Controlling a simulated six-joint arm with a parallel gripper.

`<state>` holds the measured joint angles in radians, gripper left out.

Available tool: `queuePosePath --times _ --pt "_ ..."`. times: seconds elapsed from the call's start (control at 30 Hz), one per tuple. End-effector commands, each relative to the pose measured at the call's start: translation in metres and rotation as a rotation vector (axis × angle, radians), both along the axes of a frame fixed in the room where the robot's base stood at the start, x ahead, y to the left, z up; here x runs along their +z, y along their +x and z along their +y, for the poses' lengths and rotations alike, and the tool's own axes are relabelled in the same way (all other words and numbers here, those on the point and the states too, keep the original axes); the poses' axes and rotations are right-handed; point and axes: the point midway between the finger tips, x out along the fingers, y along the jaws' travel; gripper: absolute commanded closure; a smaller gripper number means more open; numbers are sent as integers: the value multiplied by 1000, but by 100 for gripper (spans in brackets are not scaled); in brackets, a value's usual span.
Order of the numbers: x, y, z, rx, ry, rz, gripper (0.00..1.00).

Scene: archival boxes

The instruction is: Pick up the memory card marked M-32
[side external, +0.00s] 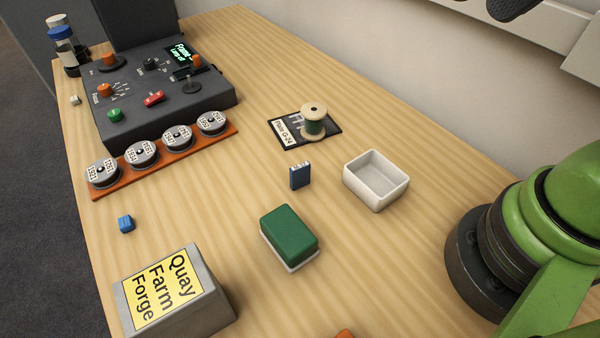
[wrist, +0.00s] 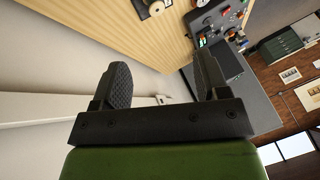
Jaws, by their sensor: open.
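A small dark-blue card (side external: 299,177) stands upright near the middle of the wooden table in the side external view. It has a pale label at its top, too small to read, so I cannot confirm the M-32 mark. My gripper (wrist: 162,78) is open and empty in the wrist view, with its two dark fingers wide apart. It is away from the card, which I cannot make out in the wrist view.
A white open box (side external: 376,180) stands right of the card. A green-topped block (side external: 289,237) is in front, a spool (side external: 313,120) on a dark plate behind. A small blue block (side external: 126,224), a rack of tins (side external: 160,158), a control console (side external: 165,90) and a grey labelled box (side external: 205,300) lie left.

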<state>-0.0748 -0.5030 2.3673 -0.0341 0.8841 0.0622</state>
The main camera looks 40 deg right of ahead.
Motion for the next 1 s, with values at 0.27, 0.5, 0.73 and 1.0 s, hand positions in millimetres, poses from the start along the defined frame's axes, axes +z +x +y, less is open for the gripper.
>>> queuePosePath --times 0.27,0.5,0.73,1.0 --pt "-42 74 37 76 -60 217 32" --pt "-116 117 81 138 -143 378 32" --pt "-181 129 110 179 -212 471 32" --pt "-218 128 116 188 -234 499 32"
